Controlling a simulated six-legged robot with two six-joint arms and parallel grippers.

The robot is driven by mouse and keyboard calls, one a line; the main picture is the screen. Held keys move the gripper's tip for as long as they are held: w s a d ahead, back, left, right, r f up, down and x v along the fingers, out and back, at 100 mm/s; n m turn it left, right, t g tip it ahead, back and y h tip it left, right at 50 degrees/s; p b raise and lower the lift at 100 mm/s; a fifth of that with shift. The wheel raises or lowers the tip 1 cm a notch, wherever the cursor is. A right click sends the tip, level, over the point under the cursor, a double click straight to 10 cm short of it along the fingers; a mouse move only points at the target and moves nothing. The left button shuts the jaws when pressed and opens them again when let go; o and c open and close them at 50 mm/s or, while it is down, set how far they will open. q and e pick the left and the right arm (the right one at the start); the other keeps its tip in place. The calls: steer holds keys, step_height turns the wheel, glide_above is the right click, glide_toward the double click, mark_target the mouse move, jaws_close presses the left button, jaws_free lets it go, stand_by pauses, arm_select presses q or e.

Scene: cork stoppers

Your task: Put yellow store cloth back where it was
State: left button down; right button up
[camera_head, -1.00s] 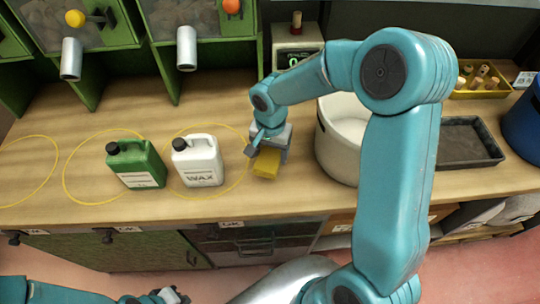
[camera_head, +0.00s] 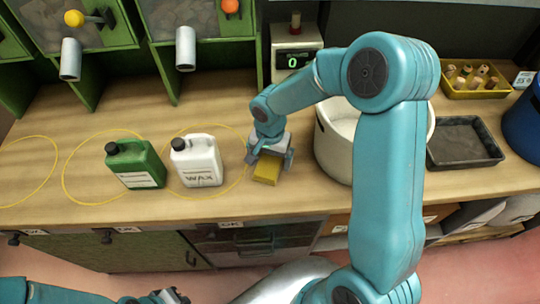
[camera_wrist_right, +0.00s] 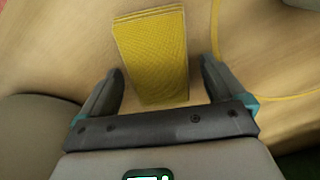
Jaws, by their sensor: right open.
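The yellow cloth (camera_head: 267,170) lies folded on the wooden counter, right of the white wax jug (camera_head: 197,160). In the right wrist view the cloth (camera_wrist_right: 152,50) lies between and ahead of the two fingers. My right gripper (camera_head: 267,160) is open just above the cloth, with a finger on each side; in the wrist view the fingers (camera_wrist_right: 156,80) show gaps to the cloth. My left gripper (camera_head: 168,297) shows only in part at the bottom edge, and its jaws cannot be made out.
A green jug (camera_head: 135,165) stands left of the wax jug, near yellow rings on the counter. A large cream pot (camera_head: 335,150) stands close right of my gripper. A dark tray (camera_head: 463,142), a yellow bin of corks (camera_head: 470,92) and a scale (camera_head: 293,62) stand farther off.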

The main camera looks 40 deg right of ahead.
mark_target(269, 160)
steer(key=shift+r+p, duration=0.25)
steer(key=shift+p, duration=0.1)
step_height(269, 160, up, 12)
steer(key=shift+b, duration=0.4)
steer(key=shift+w+f, duration=0.1)
steer(key=shift+f, duration=0.05)
steer(key=shift+s, duration=0.2)
